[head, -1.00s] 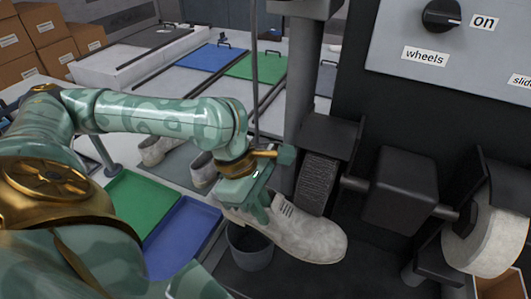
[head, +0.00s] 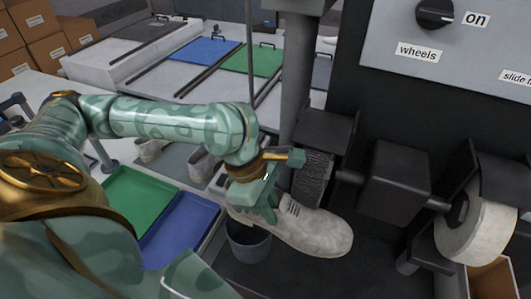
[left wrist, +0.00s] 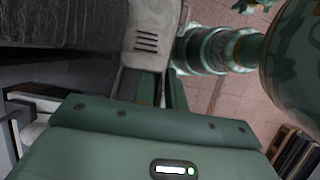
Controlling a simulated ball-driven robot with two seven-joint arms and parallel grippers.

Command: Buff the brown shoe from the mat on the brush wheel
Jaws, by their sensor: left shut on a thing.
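My left gripper (head: 262,207) is shut on a shoe (head: 312,229) at its heel end. The shoe looks pale grey-white rather than brown, with its toe pointing right. It is held above the dark machine base, just in front of the brush wheel (head: 313,172), a dark bristled wheel. I cannot tell whether they touch. The left wrist view shows the shoe (left wrist: 153,30) between the fingers and dark bristles (left wrist: 70,22) to its left. The mat (head: 176,158) lies behind my left arm, with other pale shoes (head: 200,165) on it, partly hidden. My right gripper is out of view.
A grey bucket (head: 248,243) stands below the held shoe. A white wheel (head: 478,225) is on the machine's right. The wheels knob (head: 435,13) sits beside an "on" label. Green (head: 140,198) and blue (head: 180,222) trays lie on the left.

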